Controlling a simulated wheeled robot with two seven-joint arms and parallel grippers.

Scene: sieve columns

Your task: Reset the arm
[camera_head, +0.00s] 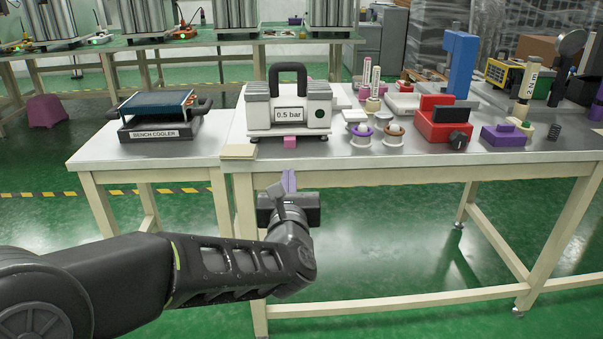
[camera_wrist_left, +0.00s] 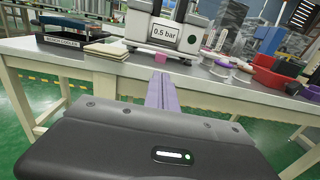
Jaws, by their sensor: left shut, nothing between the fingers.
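My left arm comes in from the left in the head view. Its gripper (camera_head: 289,181) is in front of the table's front edge, just below the white and grey device labelled "0.5 bar" (camera_head: 290,108). In the left wrist view the purple fingers of the left gripper (camera_wrist_left: 161,92) are together, with nothing between them, and point toward the table edge. A small pink block (camera_head: 290,142) lies at the front of the device, beyond the fingertips; it also shows in the left wrist view (camera_wrist_left: 179,60). My right gripper is not in view.
The steel-topped table (camera_head: 400,172) holds a red block device (camera_head: 440,122), a purple box (camera_head: 507,136), a blue column (camera_head: 461,65) and several small parts. A bench cooler (camera_head: 158,115) stands on the table at left. Green floor (camera_head: 380,230) is open below.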

